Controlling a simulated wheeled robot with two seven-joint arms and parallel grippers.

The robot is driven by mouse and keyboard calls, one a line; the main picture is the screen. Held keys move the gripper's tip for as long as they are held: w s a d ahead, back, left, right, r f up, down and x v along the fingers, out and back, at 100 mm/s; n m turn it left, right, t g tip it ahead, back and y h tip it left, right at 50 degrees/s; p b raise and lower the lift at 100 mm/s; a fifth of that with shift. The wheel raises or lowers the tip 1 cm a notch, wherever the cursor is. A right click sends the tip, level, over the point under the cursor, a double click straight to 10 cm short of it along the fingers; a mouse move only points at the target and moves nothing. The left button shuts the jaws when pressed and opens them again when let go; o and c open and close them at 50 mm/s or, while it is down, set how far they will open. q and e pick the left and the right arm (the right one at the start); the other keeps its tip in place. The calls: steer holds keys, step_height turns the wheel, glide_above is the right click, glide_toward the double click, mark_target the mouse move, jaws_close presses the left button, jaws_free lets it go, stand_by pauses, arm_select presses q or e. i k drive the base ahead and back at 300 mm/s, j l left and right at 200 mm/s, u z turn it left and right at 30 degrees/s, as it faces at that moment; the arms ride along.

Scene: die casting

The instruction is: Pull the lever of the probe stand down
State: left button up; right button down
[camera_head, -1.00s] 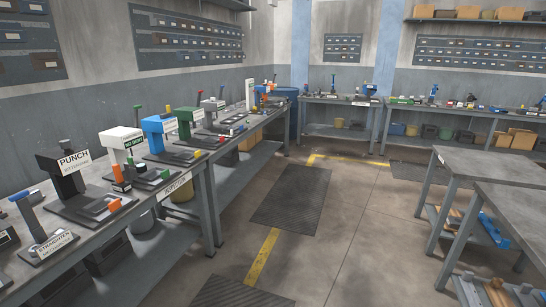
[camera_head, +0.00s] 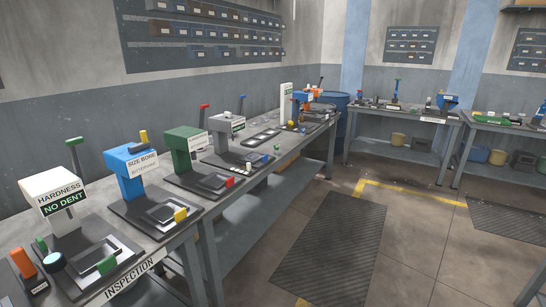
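Several bench stands with levers line the inspection bench. None has a label I can read as "probe", so I cannot tell which is the probe stand. A white hardness stand (camera_head: 50,192) has a raised green-topped lever (camera_head: 75,143). A blue size bore stand (camera_head: 128,172) has a yellow-topped lever (camera_head: 143,136). A green stand (camera_head: 184,150) has an upright red-topped lever (camera_head: 204,107); its label is too small to read. Neither of my grippers is in view.
The inspection bench (camera_head: 178,232) runs from the near left to the back. Open floor with a dark mat (camera_head: 335,245) and yellow line (camera_head: 410,193) lies to its right. A blue drum (camera_head: 333,100) stands at the bench's far end. Other benches (camera_head: 418,112) line the back wall.

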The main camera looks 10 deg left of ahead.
mark_target(241, 97)
steer(key=i+u, duration=0.2)
steer(key=i, duration=0.25)
steer(key=i+l+u, duration=0.2)
steer(key=i, duration=0.25)
steer(key=i+l+u, duration=0.25)
steer(key=i, duration=0.15)
steer(key=i+j, duration=0.05)
